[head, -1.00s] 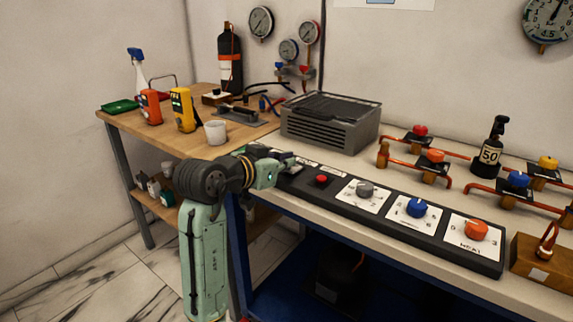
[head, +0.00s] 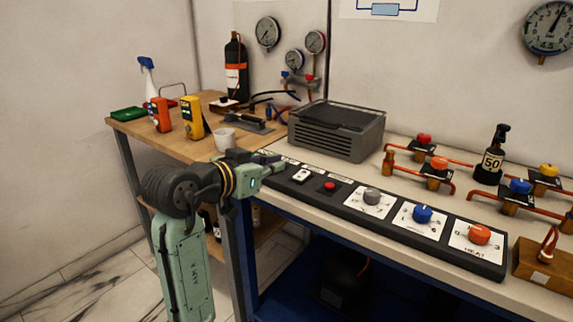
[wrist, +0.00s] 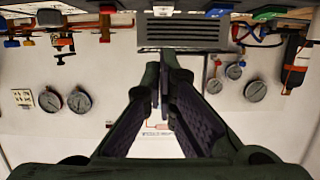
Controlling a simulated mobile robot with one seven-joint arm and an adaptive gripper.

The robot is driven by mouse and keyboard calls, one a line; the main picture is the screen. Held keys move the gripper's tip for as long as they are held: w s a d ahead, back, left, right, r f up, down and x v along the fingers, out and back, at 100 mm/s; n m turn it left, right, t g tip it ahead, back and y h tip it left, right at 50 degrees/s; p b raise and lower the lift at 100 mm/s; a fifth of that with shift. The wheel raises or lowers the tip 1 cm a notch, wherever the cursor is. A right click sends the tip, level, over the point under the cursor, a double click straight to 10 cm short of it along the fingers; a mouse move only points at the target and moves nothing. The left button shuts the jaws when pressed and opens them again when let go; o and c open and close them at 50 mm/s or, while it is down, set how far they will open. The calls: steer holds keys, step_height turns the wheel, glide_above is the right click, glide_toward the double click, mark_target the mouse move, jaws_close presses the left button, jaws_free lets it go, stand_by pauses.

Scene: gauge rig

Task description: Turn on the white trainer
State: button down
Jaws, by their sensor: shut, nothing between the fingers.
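A long black control panel (head: 330,205) runs along the front edge of the pale bench. At its left part sits a white switch (head: 301,176), with a red button (head: 329,186) to its right. Grey (head: 372,196), blue (head: 422,213) and orange (head: 479,234) knobs follow on white dial plates. I cannot read any label naming a trainer. My gripper (head: 280,163) is shut and empty, over the panel's left end, left of the white switch and apart from it. In the wrist view my gripper's fingers (wrist: 163,62) are close together with nothing between them.
A grey ribbed box (head: 336,130) stands behind the panel. Copper pipes with coloured valves (head: 437,168) and a black "50" bottle (head: 491,155) stand at right. Meters (head: 192,118) and a white cup (head: 224,138) are on the wooden table (head: 150,133) at left.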

steer(key=shift+v, duration=1.4)
steer(key=shift+f, duration=0.1)
